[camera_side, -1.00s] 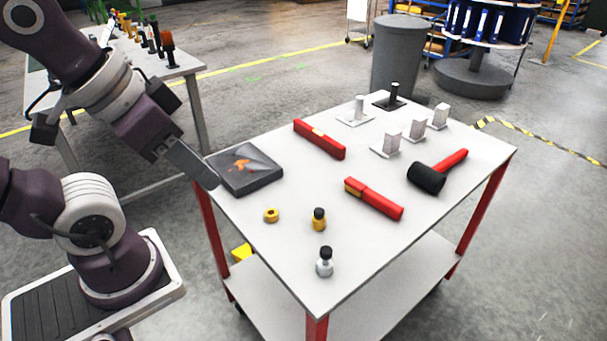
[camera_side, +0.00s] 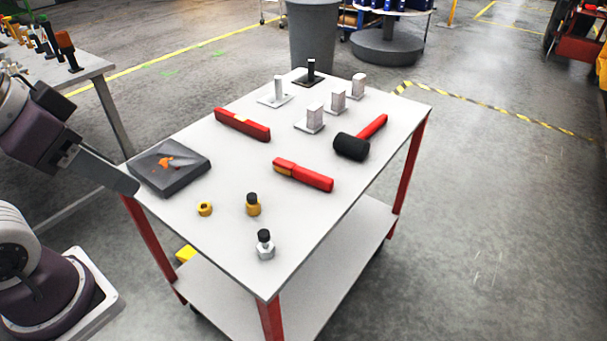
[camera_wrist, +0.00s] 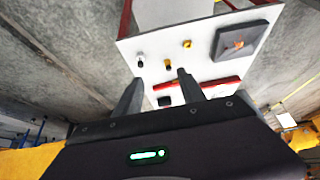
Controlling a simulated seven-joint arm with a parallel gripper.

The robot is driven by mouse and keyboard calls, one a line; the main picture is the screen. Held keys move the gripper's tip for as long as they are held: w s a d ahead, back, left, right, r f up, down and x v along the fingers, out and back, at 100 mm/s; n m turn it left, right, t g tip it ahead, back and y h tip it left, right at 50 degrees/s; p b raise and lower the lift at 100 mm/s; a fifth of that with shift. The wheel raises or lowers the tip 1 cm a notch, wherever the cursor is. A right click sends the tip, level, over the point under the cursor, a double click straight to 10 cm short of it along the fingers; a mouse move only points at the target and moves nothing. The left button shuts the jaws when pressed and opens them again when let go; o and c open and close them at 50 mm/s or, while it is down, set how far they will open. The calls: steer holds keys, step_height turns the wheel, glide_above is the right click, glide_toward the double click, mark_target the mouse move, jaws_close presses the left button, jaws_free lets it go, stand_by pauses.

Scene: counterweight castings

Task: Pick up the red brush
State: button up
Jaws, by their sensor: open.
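The red brush (camera_side: 303,175) lies flat near the middle of the white table, with a yellow strip at its left end. In the wrist view a red piece that looks like the brush (camera_wrist: 168,85) shows between my fingers, beyond them and partly hidden. My gripper (camera_wrist: 157,88) is open and empty. In the side view my gripper (camera_side: 122,181) is at the table's left edge, by the dark square pad and well apart from the brush.
A red bar (camera_side: 242,124) and a mallet (camera_side: 352,147) lie behind the brush. A yellow bottle (camera_side: 253,205), a silver bottle (camera_side: 265,245) and a yellow ring (camera_side: 205,208) stand in front. The dark pad (camera_side: 170,168) is at left; white blocks (camera_side: 316,116) stand behind.

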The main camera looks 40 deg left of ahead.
steer(key=w+r+m+g+h, duration=0.1)
steer(key=w+r+m+g, duration=0.2)
steer(key=w, duration=0.8)
steer(key=m+g, duration=0.2)
steer(key=m, duration=1)
glide_above(289, 164)
step_height(289, 164, down, 17)
steer(key=shift+m+g+y, duration=0.3)
steer(key=shift+m+y, duration=0.2)
steer(key=shift+m, duration=0.4)
steer(key=f, duration=0.4)
steer(key=shift+w+a+f, duration=0.1)
steer(key=shift+w+a, duration=0.1)
steer(key=shift+w, duration=0.2)
steer(key=f, duration=0.7)
steer(key=shift+s+d, duration=0.15)
steer(key=shift+s, duration=0.25)
jaws_close()
